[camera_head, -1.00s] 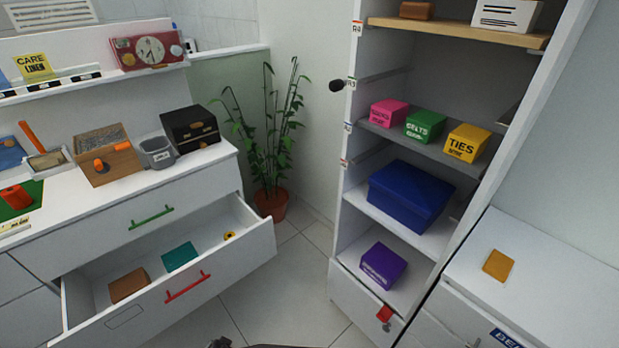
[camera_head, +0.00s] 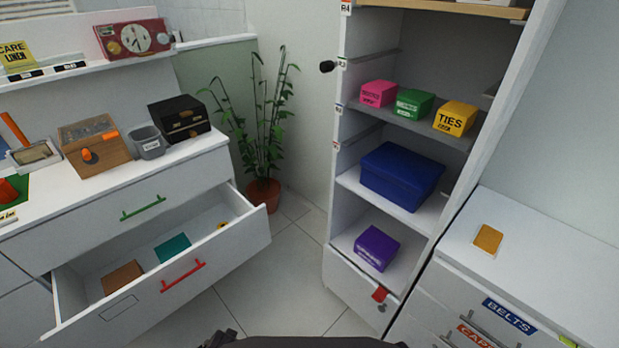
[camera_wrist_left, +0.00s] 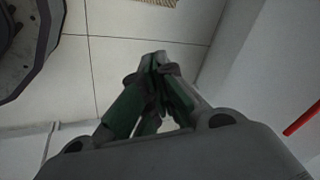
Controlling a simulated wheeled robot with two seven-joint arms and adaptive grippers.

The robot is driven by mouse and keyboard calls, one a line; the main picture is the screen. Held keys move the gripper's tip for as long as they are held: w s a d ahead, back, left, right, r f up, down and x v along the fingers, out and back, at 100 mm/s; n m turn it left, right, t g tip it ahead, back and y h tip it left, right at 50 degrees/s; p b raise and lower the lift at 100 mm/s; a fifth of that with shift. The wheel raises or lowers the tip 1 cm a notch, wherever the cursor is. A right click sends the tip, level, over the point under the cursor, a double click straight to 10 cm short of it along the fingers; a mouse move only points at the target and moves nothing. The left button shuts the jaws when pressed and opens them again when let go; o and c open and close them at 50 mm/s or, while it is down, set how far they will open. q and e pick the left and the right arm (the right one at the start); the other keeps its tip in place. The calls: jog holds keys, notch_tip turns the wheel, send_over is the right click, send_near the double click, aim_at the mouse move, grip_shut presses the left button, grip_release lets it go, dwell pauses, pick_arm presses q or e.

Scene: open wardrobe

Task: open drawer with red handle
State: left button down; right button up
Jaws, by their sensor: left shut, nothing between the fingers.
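The drawer with the red handle (camera_head: 183,277) is the lower drawer (camera_head: 92,318) of the white dresser at left, and it stands pulled well out. Inside it lie a brown box (camera_head: 122,277), a teal box (camera_head: 173,247) and a small yellow item (camera_head: 222,225). My left gripper (camera_wrist_left: 158,58) shows in the left wrist view, with its fingers together and nothing between them, over the tiled floor. Part of the red handle (camera_wrist_left: 303,117) shows at the right edge of that view, apart from the fingers. My right gripper is not in view.
The drawer above, with a green handle (camera_head: 141,206), is shut. A potted plant (camera_head: 262,190) stands beside the dresser's right end. The open wardrobe (camera_head: 352,298) stands at right with boxes on its shelves. Tiled floor (camera_head: 262,293) between them is free.

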pick_arm(q)
jog(key=shift+d+f, duration=0.2)
jog(key=shift+f, duration=0.15)
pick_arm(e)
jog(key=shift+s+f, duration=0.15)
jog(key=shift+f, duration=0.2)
pick_arm(q)
jog(key=shift+b, duration=0.3)
jog(key=shift+s+f, duration=0.1)
jog(key=shift+f, duration=0.05)
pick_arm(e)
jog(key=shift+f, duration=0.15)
